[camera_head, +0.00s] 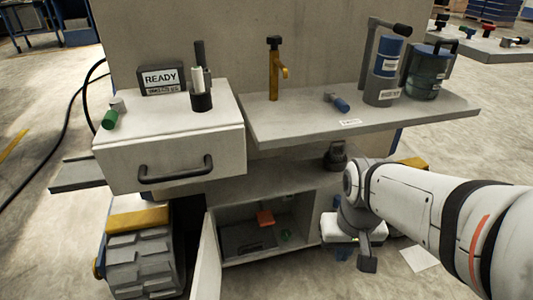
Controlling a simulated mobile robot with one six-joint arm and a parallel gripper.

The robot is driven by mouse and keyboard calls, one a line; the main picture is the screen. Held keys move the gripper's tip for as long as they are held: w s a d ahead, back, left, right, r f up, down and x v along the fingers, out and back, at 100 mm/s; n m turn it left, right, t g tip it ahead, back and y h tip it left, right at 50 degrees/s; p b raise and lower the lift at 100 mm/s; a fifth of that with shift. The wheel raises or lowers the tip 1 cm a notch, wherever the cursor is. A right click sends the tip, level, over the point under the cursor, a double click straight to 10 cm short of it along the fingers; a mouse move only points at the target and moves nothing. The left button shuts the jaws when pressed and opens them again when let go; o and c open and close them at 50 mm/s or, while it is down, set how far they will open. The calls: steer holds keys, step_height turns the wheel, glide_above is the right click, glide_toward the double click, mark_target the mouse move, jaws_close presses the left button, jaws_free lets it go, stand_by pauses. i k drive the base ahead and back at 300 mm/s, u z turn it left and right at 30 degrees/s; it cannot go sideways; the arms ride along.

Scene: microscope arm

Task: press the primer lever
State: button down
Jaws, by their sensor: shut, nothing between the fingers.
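No part in view is clearly marked as the primer lever. A blue and grey cylinder (386,70) stands on the right shelf, with a dark upright arm and a dark handle (389,27) above it. A yellow tap-like post (274,70) with a black top stands on the same shelf, left of the cylinder. My gripper (367,264) is shut and empty. It hangs low at the right, below the shelf edge and right of the open cabinet, apart from the cylinder and the post.
The shelf (440,108) also holds a dark canister (427,72) and a small blue-ended piece (341,104). A drawer unit (170,160) at left carries a READY sign (161,79), a dark holder and a green-ended piece. The cabinet door (207,262) stands open below.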

mark_target(265, 218)
steer(key=u, duration=0.05)
steer(key=k, duration=0.75)
steer(key=z, duration=1.3)
steer(key=i, duration=0.95)
steer(key=u, duration=1.4)
steer(key=i, duration=0.5)
steer(key=z, duration=0.1)
